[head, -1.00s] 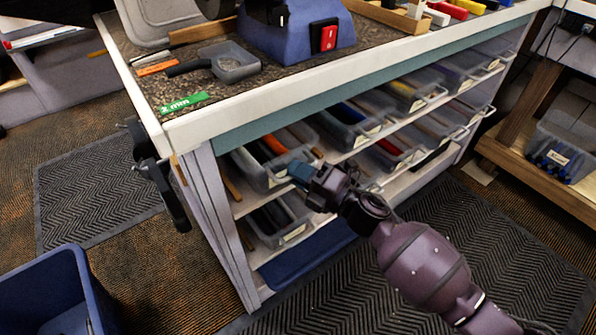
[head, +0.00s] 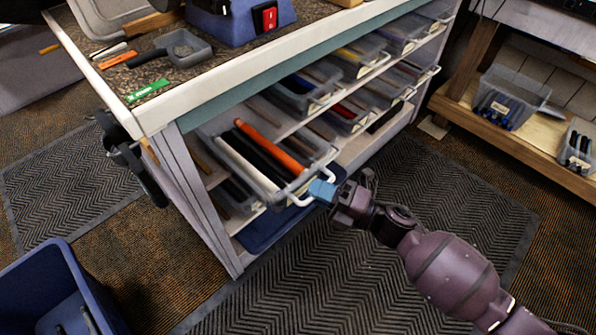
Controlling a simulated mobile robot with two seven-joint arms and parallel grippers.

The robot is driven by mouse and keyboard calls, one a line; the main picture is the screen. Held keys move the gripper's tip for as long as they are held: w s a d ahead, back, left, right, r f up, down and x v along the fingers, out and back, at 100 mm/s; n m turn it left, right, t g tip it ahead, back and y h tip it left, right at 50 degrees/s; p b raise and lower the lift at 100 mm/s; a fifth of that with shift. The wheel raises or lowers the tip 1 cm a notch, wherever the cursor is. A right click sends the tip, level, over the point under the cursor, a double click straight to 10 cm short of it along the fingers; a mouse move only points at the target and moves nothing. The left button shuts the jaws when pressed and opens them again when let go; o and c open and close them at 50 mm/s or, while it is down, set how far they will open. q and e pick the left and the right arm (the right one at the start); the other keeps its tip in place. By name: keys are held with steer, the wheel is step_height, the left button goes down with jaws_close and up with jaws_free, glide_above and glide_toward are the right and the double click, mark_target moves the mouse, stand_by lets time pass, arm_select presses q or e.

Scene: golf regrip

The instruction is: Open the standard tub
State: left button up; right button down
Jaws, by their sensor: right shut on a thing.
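The tub (head: 222,153) is a clear grey bin on the upper shelf at the left end of the bench. It is pulled partway out and holds white, black and orange grips. Its white front handle (head: 289,198) sticks out toward me. My right gripper (head: 317,191), with blue fingertips, is shut on the right part of that handle. The fingertips partly hide the handle. My left gripper is not in view.
Other clear tubs (head: 300,92) sit on the shelves to the right. A lower tub (head: 236,192) is partly hidden below. A blue bin (head: 45,285) stands at the lower left.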

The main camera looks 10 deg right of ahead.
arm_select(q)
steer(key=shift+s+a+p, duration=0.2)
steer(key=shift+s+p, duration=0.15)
arm_select(e)
steer(key=shift+s+d, duration=0.75)
steer(key=shift+s, duration=0.3)
steer(key=shift+s+d, duration=0.7)
steer(key=shift+s, duration=0.3)
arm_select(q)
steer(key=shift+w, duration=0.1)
arm_select(e)
steer(key=c, duration=1.2)
jaws_free()
steer(key=v, duration=1.1)
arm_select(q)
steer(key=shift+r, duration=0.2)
arm_select(e)
steer(key=shift+a+r, duration=0.1)
